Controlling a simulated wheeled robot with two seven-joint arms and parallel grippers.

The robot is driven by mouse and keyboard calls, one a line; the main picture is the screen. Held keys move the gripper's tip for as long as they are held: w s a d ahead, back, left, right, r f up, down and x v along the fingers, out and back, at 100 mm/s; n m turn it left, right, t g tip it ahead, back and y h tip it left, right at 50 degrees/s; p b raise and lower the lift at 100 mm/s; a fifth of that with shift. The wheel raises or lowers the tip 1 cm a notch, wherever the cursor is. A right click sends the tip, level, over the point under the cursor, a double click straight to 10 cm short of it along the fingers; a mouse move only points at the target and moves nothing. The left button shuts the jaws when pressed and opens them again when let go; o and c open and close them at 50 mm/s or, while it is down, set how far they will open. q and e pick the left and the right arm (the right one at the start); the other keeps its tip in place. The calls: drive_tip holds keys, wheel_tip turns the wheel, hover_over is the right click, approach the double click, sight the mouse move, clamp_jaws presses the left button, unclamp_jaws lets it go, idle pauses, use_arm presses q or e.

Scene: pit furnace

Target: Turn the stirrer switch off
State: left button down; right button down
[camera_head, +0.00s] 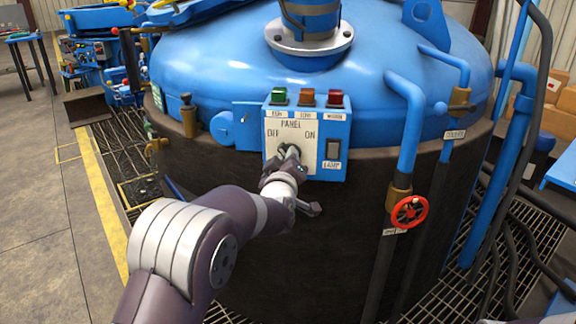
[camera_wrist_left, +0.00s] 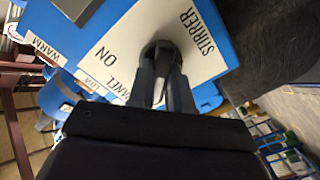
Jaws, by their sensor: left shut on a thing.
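The control panel (camera_head: 309,164) is a blue box with a white face on the front of the blue furnace vessel. Its face reads OFF at the left and ON at the right. The stirrer switch (camera_wrist_left: 160,50) is a dark round knob on the white face, beside the word STIRRER in the left wrist view. My left gripper (camera_head: 290,152) reaches the panel's lower middle. In the left wrist view its fingers (camera_wrist_left: 162,85) are closed around the knob. The fingers hide much of the knob, so I cannot tell its setting. My right gripper is not in view.
Green (camera_head: 279,96), orange (camera_head: 307,97) and red (camera_head: 336,98) lamps or buttons top the panel. A blue pipe (camera_head: 410,130) and red valve wheel (camera_head: 409,212) stand to the right. Open floor (camera_head: 40,220) lies left.

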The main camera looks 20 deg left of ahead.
use_arm(q)
drive_tip(key=shift+r+n, duration=0.2)
drive_tip(key=shift+n, duration=0.3)
drive_tip(key=c, duration=1)
unclamp_jaws()
drive_tip(key=shift+c, duration=0.2)
drive_tip(key=shift+f, duration=0.15)
drive_tip(key=s+d+p, duration=0.1)
drive_tip(key=s, duration=1.1)
drive_tip(key=shift+s+d, duration=0.25)
drive_tip(key=shift+d, duration=0.1)
